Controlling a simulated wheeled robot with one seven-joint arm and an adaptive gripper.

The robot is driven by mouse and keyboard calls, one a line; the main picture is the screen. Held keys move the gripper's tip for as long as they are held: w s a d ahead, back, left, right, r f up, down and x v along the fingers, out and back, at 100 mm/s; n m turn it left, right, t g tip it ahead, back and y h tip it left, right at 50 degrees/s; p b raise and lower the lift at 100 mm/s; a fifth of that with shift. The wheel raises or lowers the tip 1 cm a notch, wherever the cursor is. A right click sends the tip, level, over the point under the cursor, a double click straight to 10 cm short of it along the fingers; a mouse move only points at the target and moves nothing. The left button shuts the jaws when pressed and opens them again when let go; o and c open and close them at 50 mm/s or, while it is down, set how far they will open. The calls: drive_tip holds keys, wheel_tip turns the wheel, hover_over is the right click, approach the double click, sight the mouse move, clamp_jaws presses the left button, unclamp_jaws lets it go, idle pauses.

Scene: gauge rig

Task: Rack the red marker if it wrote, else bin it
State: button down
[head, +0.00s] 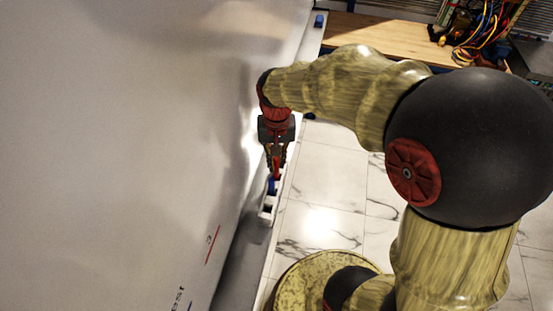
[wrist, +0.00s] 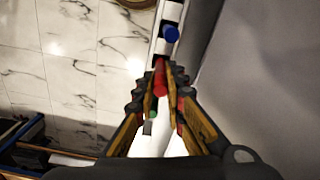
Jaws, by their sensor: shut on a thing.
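The red marker (wrist: 160,78) is between the fingers of my gripper (wrist: 161,80), which is shut on it; it also shows in the head view (head: 276,172). In the head view my gripper (head: 276,160) points down at the white rack (head: 266,213) on the board's ledge. The rack also shows in the wrist view (wrist: 156,47). I cannot tell whether the red marker's lower end is in a rack slot or just above it. The whiteboard (head: 110,120) bears a short red stroke (head: 213,244). No bin is clearly visible.
A blue marker (wrist: 171,34) stands in the rack close to the red one. A blue object (head: 319,20) sits on the far ledge. A wooden bench (head: 370,32) with wires is behind. The tiled floor is clear.

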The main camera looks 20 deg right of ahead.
drive_tip(key=c, duration=1.8)
unclamp_jaws()
drive_tip(key=shift+o, duration=0.6)
drive_tip(key=o, duration=0.4)
drive_tip(key=shift+c, duration=0.2)
drive_tip(key=shift+o, duration=0.5)
drive_tip(key=shift+r, duration=0.1)
drive_tip(key=shift+r+p, duration=3.45)
drive_tip(key=shift+r, duration=1.45)
